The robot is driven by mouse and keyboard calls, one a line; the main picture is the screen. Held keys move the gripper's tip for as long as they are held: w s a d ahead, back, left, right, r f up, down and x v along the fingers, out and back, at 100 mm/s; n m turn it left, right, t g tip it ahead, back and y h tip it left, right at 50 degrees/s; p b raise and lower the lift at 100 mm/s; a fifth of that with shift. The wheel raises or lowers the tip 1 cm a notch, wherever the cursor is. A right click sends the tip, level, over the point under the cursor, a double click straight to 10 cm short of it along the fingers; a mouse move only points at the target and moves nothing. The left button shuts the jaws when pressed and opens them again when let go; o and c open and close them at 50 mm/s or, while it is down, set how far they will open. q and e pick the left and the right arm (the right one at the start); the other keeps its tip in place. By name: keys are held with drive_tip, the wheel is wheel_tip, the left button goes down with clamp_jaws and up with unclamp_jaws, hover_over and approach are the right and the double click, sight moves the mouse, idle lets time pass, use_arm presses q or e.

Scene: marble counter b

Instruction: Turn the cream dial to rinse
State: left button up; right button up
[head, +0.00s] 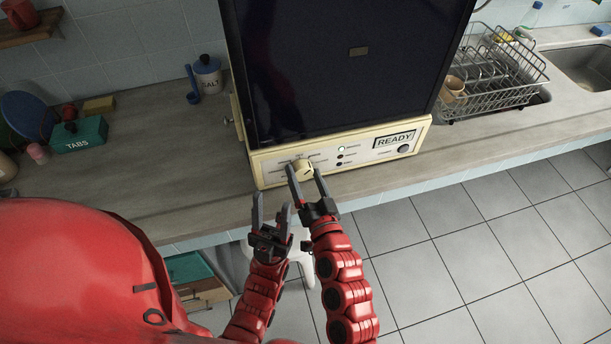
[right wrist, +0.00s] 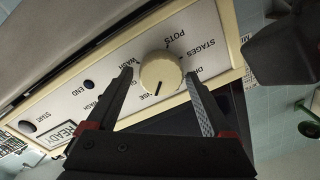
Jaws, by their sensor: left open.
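The cream dial (head: 303,167) is on the front panel (head: 270,176) of a cream appliance. In the right wrist view the dial (right wrist: 160,72) has a dark pointer mark facing down and slightly left, near a partly hidden label ending in "NSE". Labels "POTS", "STAGES" and "WASH" are around it. My right gripper (head: 305,174) is at the dial. In the right wrist view its fingers (right wrist: 159,78) are apart, one on each side of the dial, with visible gaps. My left gripper (head: 271,204) is open and empty, lower and left of the right one.
The panel has a "READY" display (head: 395,139), a dark button (head: 403,149) and small lamps, the top one bright (head: 341,149). A dark door (head: 350,60) rises above. A dish rack (head: 492,80) stands right; a "SALT" jar (head: 207,75) and "TABS" box (head: 78,135) stand left.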

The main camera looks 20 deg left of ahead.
drive_tip(key=shift+o, duration=0.4)
drive_tip(key=shift+s+d, duration=0.1)
drive_tip(key=shift+s, duration=0.1)
drive_tip(key=v, duration=1.7)
